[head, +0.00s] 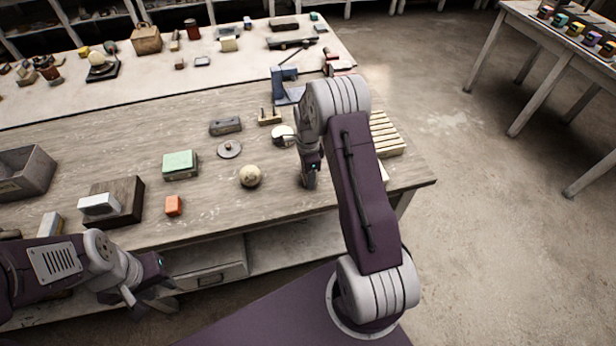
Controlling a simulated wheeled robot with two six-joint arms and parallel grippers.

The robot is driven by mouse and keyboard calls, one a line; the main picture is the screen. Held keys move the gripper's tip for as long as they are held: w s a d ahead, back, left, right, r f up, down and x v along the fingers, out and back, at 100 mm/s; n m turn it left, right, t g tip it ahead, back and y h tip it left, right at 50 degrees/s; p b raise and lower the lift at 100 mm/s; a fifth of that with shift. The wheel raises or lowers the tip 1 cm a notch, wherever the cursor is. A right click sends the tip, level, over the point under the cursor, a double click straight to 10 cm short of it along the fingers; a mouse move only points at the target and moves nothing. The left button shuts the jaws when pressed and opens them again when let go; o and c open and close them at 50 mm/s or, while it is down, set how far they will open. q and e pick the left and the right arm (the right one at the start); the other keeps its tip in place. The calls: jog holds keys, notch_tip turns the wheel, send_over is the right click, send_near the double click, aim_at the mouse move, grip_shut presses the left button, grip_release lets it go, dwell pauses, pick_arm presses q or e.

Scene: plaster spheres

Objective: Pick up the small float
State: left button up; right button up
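Two pieces near the middle of the wooden table look like they could be the small float: a dark grey block with a raised top (225,126) and a small wooden piece with an upright part (270,117). I cannot tell which it is. Both lie free on the tabletop. My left gripper (150,302) is low at the left, in front of the table's front edge, with its fingers apart and nothing between them. My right gripper (309,180) points down over the table, right of both pieces. Its fingers show edge-on, and its arm hides part of the table behind it.
A slatted wooden piece (385,135) lies at the right edge. A grey bin (25,172) stands far left.

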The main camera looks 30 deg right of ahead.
jog(key=shift+r, duration=0.6)
notch_tip(320, 180, up, 3)
jog(key=shift+w, duration=0.1)
jog(key=s+d+r, duration=0.2)
jog(key=s+r, duration=0.1)
jog(key=s, duration=0.2)
jog(key=s+d+r+b, duration=0.1)
jog(key=s+d+r, duration=0.2)
jog(key=s, duration=0.2)
jog(key=shift+s+r, duration=0.35)
jog(key=shift+r, duration=0.05)
